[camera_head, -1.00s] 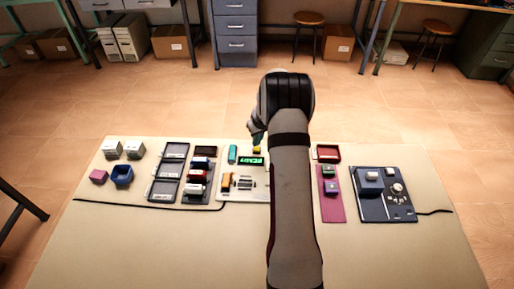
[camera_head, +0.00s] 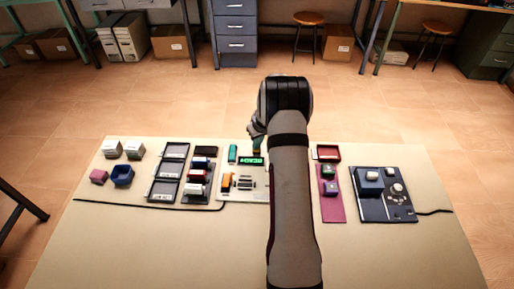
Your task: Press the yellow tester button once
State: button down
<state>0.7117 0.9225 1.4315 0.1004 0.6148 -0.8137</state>
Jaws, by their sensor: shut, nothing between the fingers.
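The tester (camera_head: 227,194) is a pale board near the middle of the table, with a lit green display (camera_head: 251,161). My gripper (camera_head: 257,148) is shut and empty, pointing down just behind the display at the tester's back edge. The yellow button is not clearly visible now; my fingertips are over the place where it showed before. I cannot tell whether they touch it. My arm covers the right part of the tester.
On the tester are a teal item (camera_head: 233,153) and an orange item (camera_head: 227,181). A row of dark trays (camera_head: 164,190) is left, with several coloured cells beside it. A red tray (camera_head: 328,153), magenta mat (camera_head: 333,209) and dark-blue device (camera_head: 399,209) are right. The front table (camera_head: 150,250) is clear.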

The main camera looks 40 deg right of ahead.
jog(key=shift+f, duration=0.15)
jog(key=shift+r, duration=3.5)
jog(key=shift+a+r, duration=0.1)
jog(key=s+a+r+y, duration=0.1)
jog(key=s+a+r, duration=0.3)
jog(key=a, duration=0.6)
jog(key=s+a+r+y, duration=0.1)
jog(key=a+r, duration=0.6)
jog(key=a, duration=0.2)
jog(key=s+a+m+g, duration=0.1)
jog(key=s+a, duration=0.7)
jog(key=s, duration=0.4)
jog(key=s+a+r+m+g, duration=0.1)
jog(key=s+a+g, duration=0.1)
jog(key=s+a, duration=0.7)
jog(key=s, duration=0.3)
jog(key=shift+s+r+m+y, duration=0.15)
jog(key=shift+s+m+y, duration=0.15)
jog(key=shift+s, duration=0.05)
